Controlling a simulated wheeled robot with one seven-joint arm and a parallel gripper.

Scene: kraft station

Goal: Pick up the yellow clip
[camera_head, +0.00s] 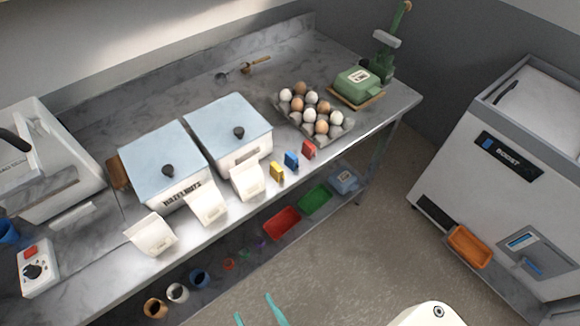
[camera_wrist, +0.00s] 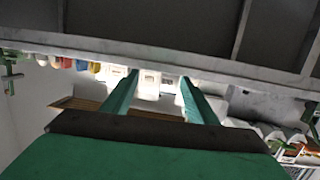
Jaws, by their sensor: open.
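The yellow clip (camera_head: 277,171) stands upright near the front edge of the steel counter, just right of a white bag. A blue clip (camera_head: 291,160) and a red clip (camera_head: 309,149) stand in a row to its right. My gripper (camera_head: 257,313) shows at the bottom of the head view, in front of and apart from the counter. Its two teal fingers are spread with nothing between them. In the wrist view my gripper (camera_wrist: 159,77) is also open and empty.
White bags (camera_head: 247,182) line the counter's front beside lidded bins (camera_head: 228,130). An egg tray (camera_head: 312,112) sits behind the clips. Red (camera_head: 282,223) and green (camera_head: 314,199) trays lie on the lower shelf. A large machine (camera_head: 505,190) stands right. The floor before the counter is open.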

